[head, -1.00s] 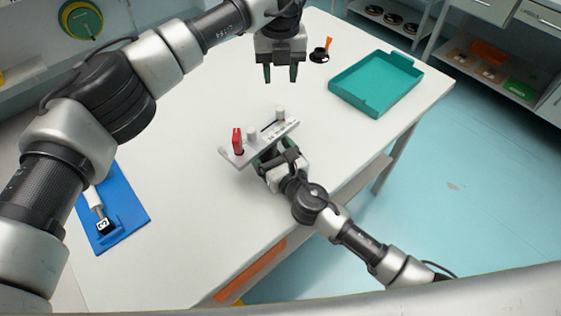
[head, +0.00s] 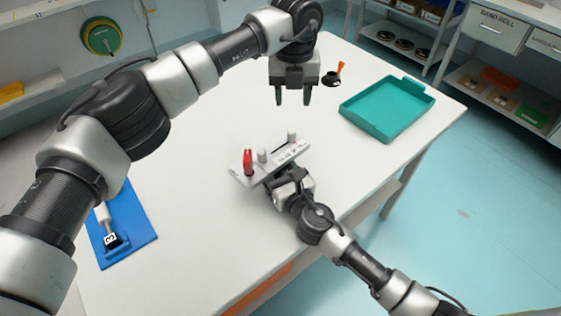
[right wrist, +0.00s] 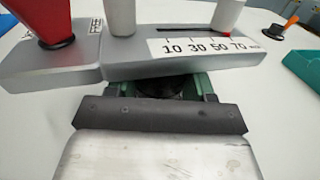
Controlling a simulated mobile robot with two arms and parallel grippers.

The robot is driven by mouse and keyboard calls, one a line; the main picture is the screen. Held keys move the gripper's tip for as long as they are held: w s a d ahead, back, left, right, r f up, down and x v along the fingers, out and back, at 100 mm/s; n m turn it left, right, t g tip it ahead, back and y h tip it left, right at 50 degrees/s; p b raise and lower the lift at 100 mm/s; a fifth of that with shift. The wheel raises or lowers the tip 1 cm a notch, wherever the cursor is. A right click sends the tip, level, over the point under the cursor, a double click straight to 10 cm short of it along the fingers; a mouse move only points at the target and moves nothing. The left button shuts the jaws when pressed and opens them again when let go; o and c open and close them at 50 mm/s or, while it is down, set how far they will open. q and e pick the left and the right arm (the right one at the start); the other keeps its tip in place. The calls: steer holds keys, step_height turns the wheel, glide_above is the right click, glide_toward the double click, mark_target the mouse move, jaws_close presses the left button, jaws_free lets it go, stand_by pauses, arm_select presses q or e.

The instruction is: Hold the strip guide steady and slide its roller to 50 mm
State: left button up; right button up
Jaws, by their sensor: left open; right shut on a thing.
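The strip guide (head: 288,154) is a grey bar with a red lever (head: 248,162), a fixed white post (head: 262,156) and a white roller (head: 292,136) at its slot end. In the right wrist view its scale (right wrist: 205,46) reads 10, 30, 50, 70. The roller (right wrist: 229,15) there has a red mark at its foot, between 50 and 70. My right gripper (right wrist: 165,88) is shut on the guide's near side; its fingertips are partly hidden under the bar. My left gripper (head: 292,98) is open and empty, beyond the guide and apart from it.
A teal tray (head: 405,122) lies at the right of the white table (head: 200,225). A black roll-like thing with an orange handle (head: 339,70) lies left of the tray. A blue board (head: 143,250) with a white-handled tool (head: 104,219) lies at left. Table around the guide is clear.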

mark_target(291, 130)
arm_select(q)
step_height(291, 130, down, 11)
steer(key=shift+r+m, duration=0.1)
steer(key=shift+m, duration=0.9)
jaws_close()
